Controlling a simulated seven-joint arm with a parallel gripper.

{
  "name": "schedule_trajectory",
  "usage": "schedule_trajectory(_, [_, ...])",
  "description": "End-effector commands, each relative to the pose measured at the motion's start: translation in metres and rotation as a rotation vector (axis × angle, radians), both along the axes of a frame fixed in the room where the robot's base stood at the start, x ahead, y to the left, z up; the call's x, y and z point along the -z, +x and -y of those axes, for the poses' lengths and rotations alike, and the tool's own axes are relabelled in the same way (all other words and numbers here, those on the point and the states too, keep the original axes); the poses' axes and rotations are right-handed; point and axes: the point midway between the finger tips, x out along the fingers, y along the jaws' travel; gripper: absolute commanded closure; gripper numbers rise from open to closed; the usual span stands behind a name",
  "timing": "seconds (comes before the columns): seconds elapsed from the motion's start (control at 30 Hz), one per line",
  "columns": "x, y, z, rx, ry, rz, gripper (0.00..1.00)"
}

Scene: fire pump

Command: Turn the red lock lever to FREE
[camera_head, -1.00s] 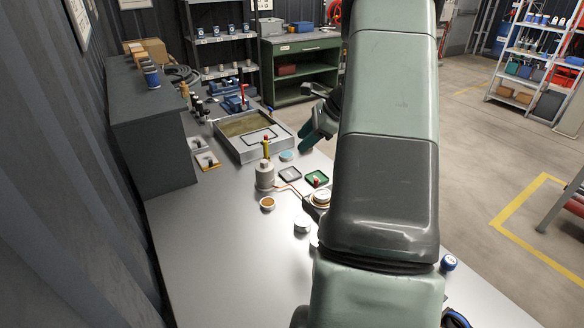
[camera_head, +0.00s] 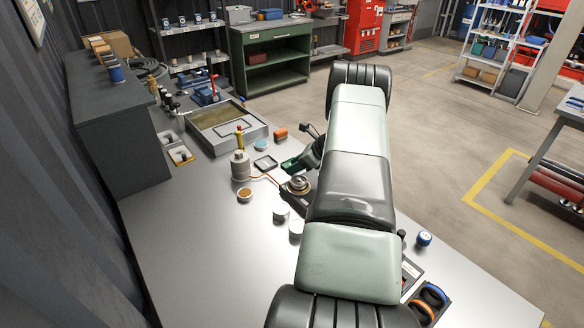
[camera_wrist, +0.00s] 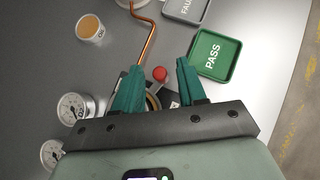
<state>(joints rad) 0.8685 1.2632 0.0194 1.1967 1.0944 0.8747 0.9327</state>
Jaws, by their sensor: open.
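A small red ball knob (camera_wrist: 160,74) shows in the wrist view on a dark device that has a brass-coloured round part. My gripper (camera_wrist: 160,67) is open, with one teal finger on each side of the knob and a gap to both. In the head view the device (camera_head: 297,187) sits on the bench just below my gripper, and my arm hides part of it. The knob is not clear there.
In the wrist view, a green PASS tray (camera_wrist: 215,55) lies right of the fingers, near a grey tray (camera_wrist: 187,8). Gauges (camera_wrist: 73,106) stand at the left, with an orange-filled cup (camera_wrist: 90,28) above. A copper tube (camera_wrist: 146,45) runs towards the device. A metal canister (camera_head: 240,166) stands left of it.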

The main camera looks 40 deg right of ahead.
Motion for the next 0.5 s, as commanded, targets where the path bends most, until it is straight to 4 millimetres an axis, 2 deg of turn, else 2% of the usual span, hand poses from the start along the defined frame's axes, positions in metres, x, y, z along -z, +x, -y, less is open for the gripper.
schedule_trajectory(0.17, [0.0112,0.0097,-0.0056,0.0,0.0,0.0,0.59])
schedule_trajectory(0.47, [0.0127,0.0115,-0.0066,0.0,0.0,0.0,0.59])
schedule_trajectory(0.5, [0.0127,0.0115,-0.0066,0.0,0.0,0.0,0.62])
